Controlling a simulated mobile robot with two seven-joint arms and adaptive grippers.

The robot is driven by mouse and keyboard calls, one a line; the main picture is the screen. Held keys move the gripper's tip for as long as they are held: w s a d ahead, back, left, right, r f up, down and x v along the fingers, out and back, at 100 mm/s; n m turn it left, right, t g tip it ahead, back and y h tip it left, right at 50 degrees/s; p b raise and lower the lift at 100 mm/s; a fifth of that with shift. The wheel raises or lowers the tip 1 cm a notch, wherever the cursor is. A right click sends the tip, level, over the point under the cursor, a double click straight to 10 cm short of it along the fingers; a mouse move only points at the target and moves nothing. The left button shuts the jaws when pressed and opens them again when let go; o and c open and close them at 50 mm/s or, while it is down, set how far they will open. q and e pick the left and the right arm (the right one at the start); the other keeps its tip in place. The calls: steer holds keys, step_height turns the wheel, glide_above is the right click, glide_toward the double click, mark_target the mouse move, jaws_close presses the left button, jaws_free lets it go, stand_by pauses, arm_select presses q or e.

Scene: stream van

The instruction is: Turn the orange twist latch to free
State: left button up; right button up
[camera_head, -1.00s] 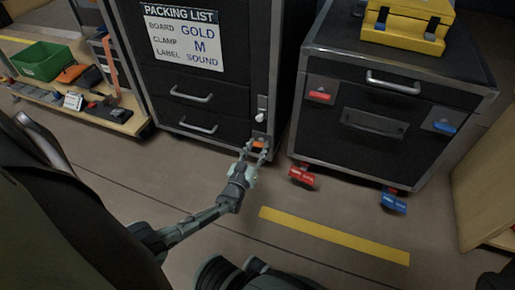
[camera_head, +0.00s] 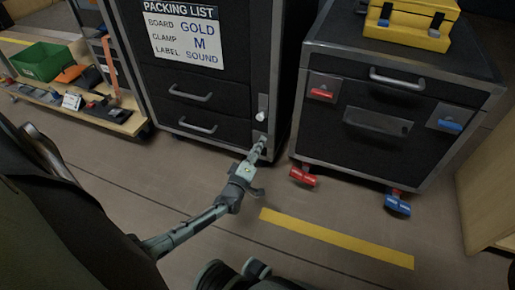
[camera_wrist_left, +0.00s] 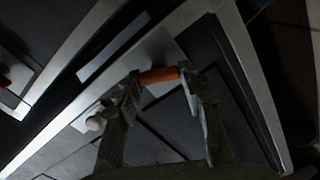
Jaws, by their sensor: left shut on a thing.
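The orange twist latch (camera_wrist_left: 160,75) sits on a metal plate at the lower front corner of the black cabinet (camera_head: 215,114). In the left wrist view it lies crosswise between the two fingers of my left gripper (camera_wrist_left: 160,88), which is shut on it. In the head view my left gripper (camera_head: 258,146) reaches the cabinet's lower right corner and hides the latch.
A white knob (camera_head: 261,116) sits just above the latch. A second black case (camera_head: 377,130) with red and blue latches stands to the right. Red (camera_head: 302,176) and blue (camera_head: 397,203) caster pedals stick out below it. Open floor lies in front.

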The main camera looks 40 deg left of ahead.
arm_select(q)
steer(key=n, duration=0.4)
steer(key=shift+n, duration=0.4)
stand_by(0.4)
steer(key=shift+n, duration=0.3)
steer(key=o, duration=1.2)
steer(key=shift+c, duration=0.2)
steer(key=shift+f, duration=0.1)
steer(key=v, duration=1.2)
